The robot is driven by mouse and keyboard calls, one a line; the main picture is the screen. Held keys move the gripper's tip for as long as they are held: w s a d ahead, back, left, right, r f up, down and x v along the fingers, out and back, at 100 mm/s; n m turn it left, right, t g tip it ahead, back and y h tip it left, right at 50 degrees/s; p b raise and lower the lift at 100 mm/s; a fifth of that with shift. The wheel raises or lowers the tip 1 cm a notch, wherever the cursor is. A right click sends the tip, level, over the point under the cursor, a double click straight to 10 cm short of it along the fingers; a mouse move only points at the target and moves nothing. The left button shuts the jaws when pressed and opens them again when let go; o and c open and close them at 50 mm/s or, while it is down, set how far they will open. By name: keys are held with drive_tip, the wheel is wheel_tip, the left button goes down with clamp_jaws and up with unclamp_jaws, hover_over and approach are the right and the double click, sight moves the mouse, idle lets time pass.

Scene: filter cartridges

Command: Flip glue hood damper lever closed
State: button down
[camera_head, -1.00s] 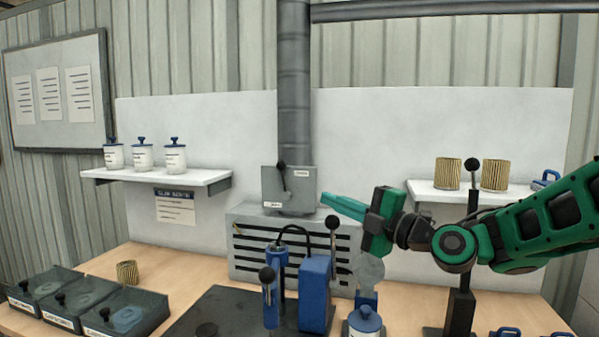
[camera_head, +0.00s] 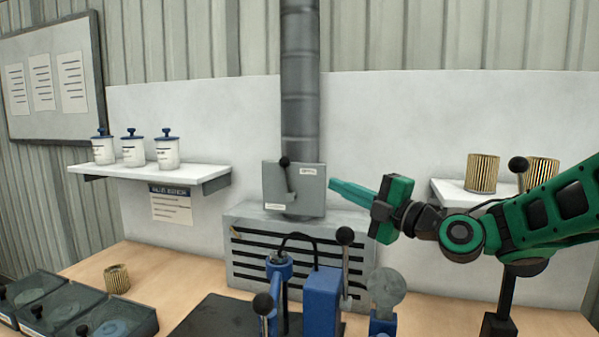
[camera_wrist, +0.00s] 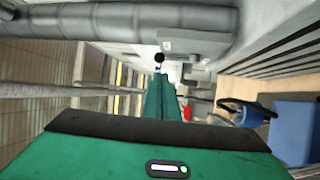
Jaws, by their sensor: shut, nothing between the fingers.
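The glue hood damper lever (camera_head: 286,172) is a thin handle with a black ball knob on the grey damper box (camera_head: 310,186), below the round duct. Its knob points up, leaning slightly left. In the wrist view the black knob (camera_wrist: 159,57) shows just past my fingertips. My green gripper (camera_head: 332,184) is shut and empty, pointing left. Its tips are close to the right edge of the damper box in the head view, apart from the lever. My fingers also show in the wrist view (camera_wrist: 160,84).
The slotted grey hood (camera_head: 240,262) sits under the box. A left shelf (camera_head: 200,172) holds white jars; a right shelf (camera_head: 445,190) holds pleated filters. Lidded trays (camera_head: 105,315) lie at lower left.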

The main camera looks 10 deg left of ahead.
sight(288, 164)
drive_tip(key=x, duration=1.4)
drive_tip(key=shift+d, duration=0.1)
drive_tip(key=shift+r, duration=0.1)
